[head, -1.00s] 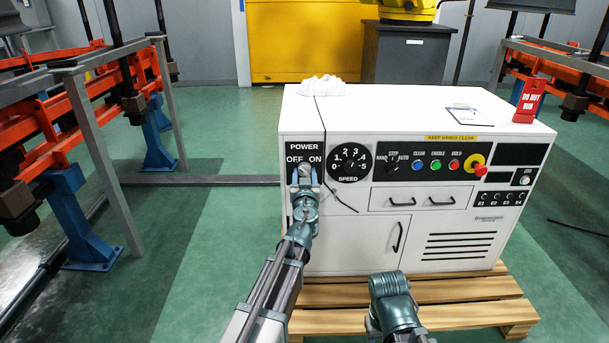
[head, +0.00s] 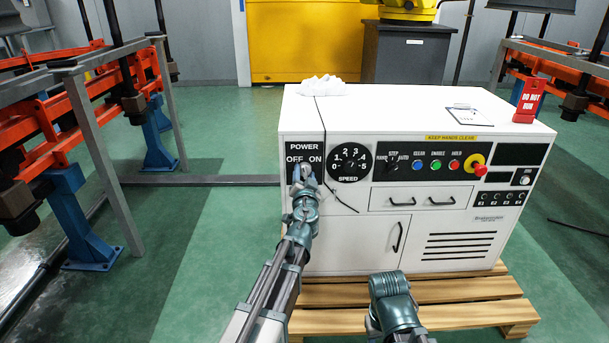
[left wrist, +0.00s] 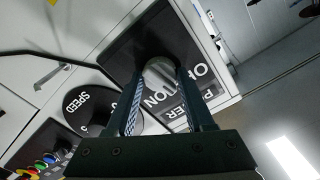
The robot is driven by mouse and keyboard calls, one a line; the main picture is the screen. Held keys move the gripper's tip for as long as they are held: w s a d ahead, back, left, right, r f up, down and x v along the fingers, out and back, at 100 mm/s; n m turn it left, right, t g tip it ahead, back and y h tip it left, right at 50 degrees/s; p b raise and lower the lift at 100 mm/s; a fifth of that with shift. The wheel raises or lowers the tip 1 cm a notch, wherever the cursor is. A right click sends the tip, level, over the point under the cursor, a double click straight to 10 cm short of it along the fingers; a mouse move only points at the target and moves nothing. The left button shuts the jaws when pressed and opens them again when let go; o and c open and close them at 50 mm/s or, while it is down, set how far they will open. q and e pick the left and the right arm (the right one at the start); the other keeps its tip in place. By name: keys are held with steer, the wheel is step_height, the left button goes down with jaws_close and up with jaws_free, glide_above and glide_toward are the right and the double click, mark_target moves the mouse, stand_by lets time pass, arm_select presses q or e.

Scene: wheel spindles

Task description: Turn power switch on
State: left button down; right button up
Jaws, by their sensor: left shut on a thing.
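The power switch is a rounded metallic knob on a black plate (head: 304,149) marked POWER, OFF and ON, at the left of the white cabinet's (head: 350,235) front. In the left wrist view the switch knob (left wrist: 160,72) sits between my two fingers, with the ON lettering beside it. My left gripper (head: 304,173) is shut on the knob and hides most of it in the head view. The switch's exact setting is hard to read. Part of my right arm shows low in the head view, but its gripper does not.
The speed dial (head: 349,162) lies just right of the switch. Buttons and a red emergency stop (head: 480,170) are further right. A thin black cable (head: 342,200) hangs below the dial. The cabinet stands on a wooden pallet (head: 465,317); green floor is free to the left.

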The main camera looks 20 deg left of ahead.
arm_select(q)
steer(key=m, duration=0.5)
steer(key=shift+m, duration=0.3)
steer(key=m, duration=0.5)
steer(key=shift+m, duration=0.3)
steer(key=shift+c, duration=1.4)
jaws_free()
